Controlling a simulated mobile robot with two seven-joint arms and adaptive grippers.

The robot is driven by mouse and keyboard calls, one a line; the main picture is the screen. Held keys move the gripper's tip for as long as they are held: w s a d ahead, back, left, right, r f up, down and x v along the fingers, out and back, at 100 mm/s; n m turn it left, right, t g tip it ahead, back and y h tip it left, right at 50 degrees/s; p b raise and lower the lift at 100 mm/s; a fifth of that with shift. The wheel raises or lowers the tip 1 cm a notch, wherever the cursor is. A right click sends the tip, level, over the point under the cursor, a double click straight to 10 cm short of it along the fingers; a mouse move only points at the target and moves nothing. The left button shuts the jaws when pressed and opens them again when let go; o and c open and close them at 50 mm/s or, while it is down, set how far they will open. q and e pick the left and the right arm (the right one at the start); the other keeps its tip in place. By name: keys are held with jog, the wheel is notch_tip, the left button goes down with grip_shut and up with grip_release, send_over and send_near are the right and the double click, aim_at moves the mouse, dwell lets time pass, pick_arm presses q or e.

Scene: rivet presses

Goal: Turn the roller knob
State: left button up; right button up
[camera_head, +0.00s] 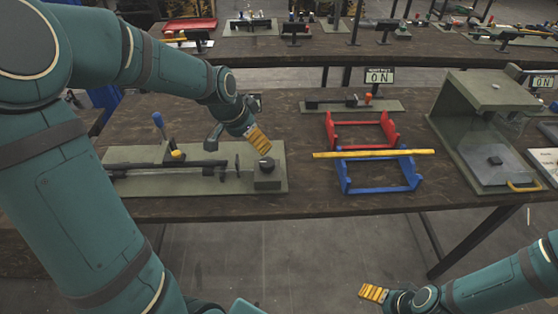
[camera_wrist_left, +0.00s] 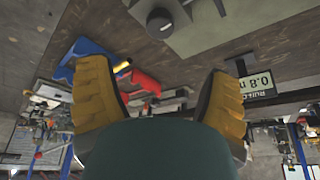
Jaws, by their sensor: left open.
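A black round knob (camera_head: 266,163) sits on a small grey-green block at the right end of a flat grey-green base plate (camera_head: 140,188). The knob also shows at the top of the left wrist view (camera_wrist_left: 160,22), with a pale mark on it. My left gripper (camera_head: 258,138) is above and just behind the knob in the head view, apart from it. In the left wrist view its two yellow fingers (camera_wrist_left: 155,75) are spread with nothing between them. My right gripper (camera_head: 373,293) is low in front of the table, away from the knob; its finger gap is unclear.
The base plate also carries a rod, a blue-handled lever (camera_head: 159,121) and a yellow part. To the right stand a red rack (camera_head: 340,135), a blue rack (camera_head: 385,189) bearing a yellow bar (camera_head: 375,154), and a grey-green press box (camera_head: 455,140).

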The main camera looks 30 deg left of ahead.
aim_at(267, 162)
pick_arm(q)
jog(key=b+x, duration=0.2)
jog(key=x, duration=1.1)
jog(key=shift+f, duration=0.3)
jog(key=c, duration=1.2)
